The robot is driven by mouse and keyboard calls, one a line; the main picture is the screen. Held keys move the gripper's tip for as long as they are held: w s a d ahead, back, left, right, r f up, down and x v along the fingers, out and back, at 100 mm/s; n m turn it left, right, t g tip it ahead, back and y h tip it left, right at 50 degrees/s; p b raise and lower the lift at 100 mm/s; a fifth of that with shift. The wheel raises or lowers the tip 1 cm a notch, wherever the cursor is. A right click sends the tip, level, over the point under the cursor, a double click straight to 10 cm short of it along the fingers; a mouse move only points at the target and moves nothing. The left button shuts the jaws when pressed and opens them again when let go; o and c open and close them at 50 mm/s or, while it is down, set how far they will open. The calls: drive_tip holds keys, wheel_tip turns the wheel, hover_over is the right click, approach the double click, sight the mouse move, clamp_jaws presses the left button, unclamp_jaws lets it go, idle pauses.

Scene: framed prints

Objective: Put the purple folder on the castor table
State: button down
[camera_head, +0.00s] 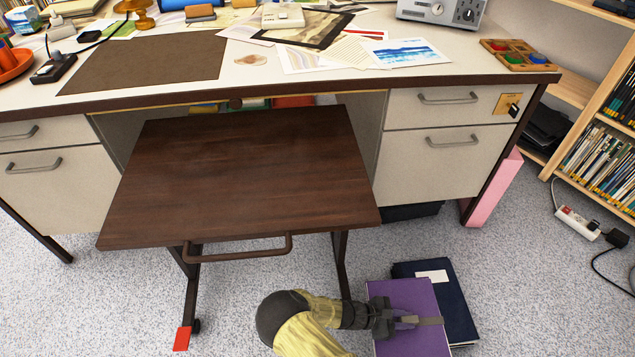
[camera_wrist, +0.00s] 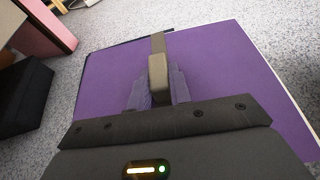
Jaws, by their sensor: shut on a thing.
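The purple folder (camera_head: 417,298) is at the bottom right in the head view, above or on a dark blue folder (camera_head: 460,313) with a white label. I cannot tell whether the two touch. My gripper (camera_head: 405,322) is shut on the purple folder, its fingers over the near part. In the wrist view the purple folder (camera_wrist: 225,75) fills the middle, with my gripper (camera_wrist: 160,75) against it. The castor table (camera_head: 240,180) has a bare dark brown wooden top, a front handle and dark legs, and stands in front of the desk.
The desk (camera_head: 300,82) with papers and drawers (camera_head: 447,155) stands behind the castor table. A bookshelf (camera_head: 590,130) is at the right, with a power strip (camera_head: 577,222) on the floor. A red tab (camera_head: 183,339) shows at the table's front foot. Carpet between is clear.

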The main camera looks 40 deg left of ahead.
drive_tip(key=w+d+r+p, duration=0.3)
drive_tip(key=d+r+p, duration=0.4)
drive_tip(key=r+p, duration=1.4)
drive_tip(key=w+d+r+m+g+h+p, duration=0.1)
drive_tip(key=w+d+r+p, duration=0.2)
drive_tip(key=d+r+p, duration=0.5)
drive_tip(key=w+d+r+p, duration=0.3)
drive_tip(key=d+r+p, duration=0.5)
drive_tip(key=r+p, duration=2.6)
wheel_tip(320, 180, up, 20)
drive_tip(key=shift+w+d+f+m+p, duration=0.1)
drive_tip(key=shift+w+d+m+p, duration=0.05)
drive_tip(key=shift+w+m+p, duration=0.15)
